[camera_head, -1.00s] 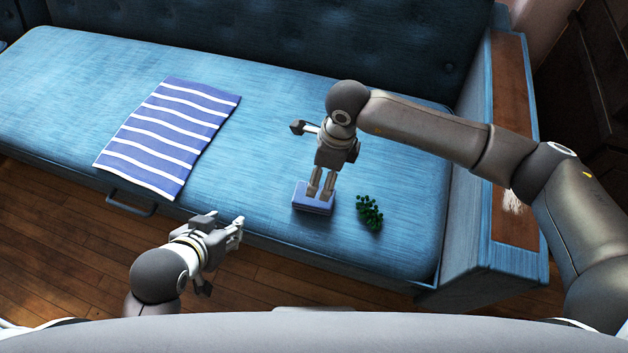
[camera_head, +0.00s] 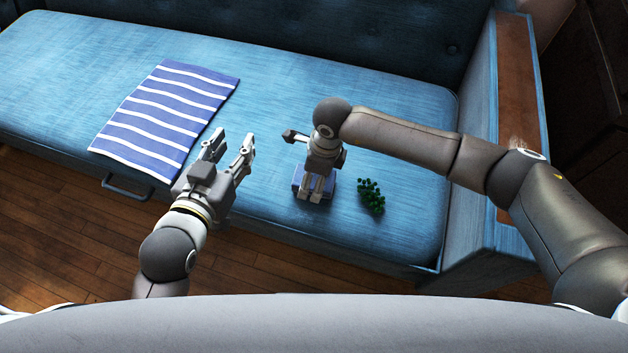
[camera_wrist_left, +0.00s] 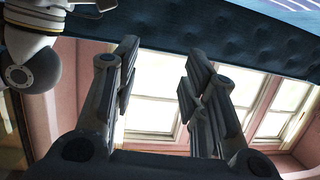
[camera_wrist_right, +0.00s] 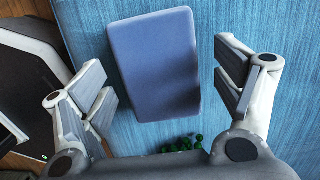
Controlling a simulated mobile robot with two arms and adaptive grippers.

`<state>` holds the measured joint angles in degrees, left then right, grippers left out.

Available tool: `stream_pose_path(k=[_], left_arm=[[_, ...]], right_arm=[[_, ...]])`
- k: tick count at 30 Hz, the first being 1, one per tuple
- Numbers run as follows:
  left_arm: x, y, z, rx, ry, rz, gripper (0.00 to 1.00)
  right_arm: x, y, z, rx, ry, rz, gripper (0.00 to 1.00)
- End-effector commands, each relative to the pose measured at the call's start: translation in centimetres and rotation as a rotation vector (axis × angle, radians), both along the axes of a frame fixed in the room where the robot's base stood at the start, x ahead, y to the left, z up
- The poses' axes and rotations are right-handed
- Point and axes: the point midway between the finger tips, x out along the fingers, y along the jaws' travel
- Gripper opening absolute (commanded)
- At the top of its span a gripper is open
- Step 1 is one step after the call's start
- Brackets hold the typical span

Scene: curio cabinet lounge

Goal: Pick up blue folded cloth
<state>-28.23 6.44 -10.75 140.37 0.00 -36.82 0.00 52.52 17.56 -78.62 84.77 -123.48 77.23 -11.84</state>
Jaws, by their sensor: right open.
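The blue folded cloth (camera_head: 297,178) is a small flat rectangular pad lying on the sofa seat, partly hidden by my right gripper in the head view. The right wrist view shows the cloth (camera_wrist_right: 152,55) whole, lying between the spread fingers. My right gripper (camera_head: 315,192) points down over the cloth and is open; it also shows in the right wrist view (camera_wrist_right: 163,85). I cannot tell how much height separates the fingertips from the seat. My left gripper (camera_head: 234,146) is open and empty, left of the cloth; it also shows in the left wrist view (camera_wrist_left: 160,70).
A blue-and-white striped cloth (camera_head: 165,118) lies flat on the left of the sofa seat (camera_head: 270,95). A dark green bunch (camera_head: 371,197) lies just right of the folded cloth. The sofa's armrest (camera_head: 520,110) bounds the right side and its backrest (camera_head: 330,32) the rear.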

Motion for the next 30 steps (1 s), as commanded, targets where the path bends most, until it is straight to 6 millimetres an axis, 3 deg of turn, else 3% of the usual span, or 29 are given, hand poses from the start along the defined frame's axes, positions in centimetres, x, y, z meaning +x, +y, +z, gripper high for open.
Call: stream_pose_path(k=[6, 13, 24, 30], left_arm=[[0.5, -0.4, 1.4, -0.020, -0.078, -0.005, 0.40], [0.5, -0.4, 1.5, -0.020, -0.080, -0.005, 0.40], [0.5, -0.3, 1.5, -0.020, -0.080, -0.005, 0.40], [0.5, -0.3, 1.5, -0.020, -0.079, -0.004, 0.40]], right_arm=[[0.0, 0.2, -1.1, 0.000, 0.000, 0.001, 0.86], [0.0, 0.2, -1.1, 0.000, 0.000, 0.001, 0.84], [0.0, 0.2, -1.1, 0.000, 0.000, 0.001, 0.37], [0.0, 0.2, -1.0, 0.001, 0.000, 0.001, 0.36]])
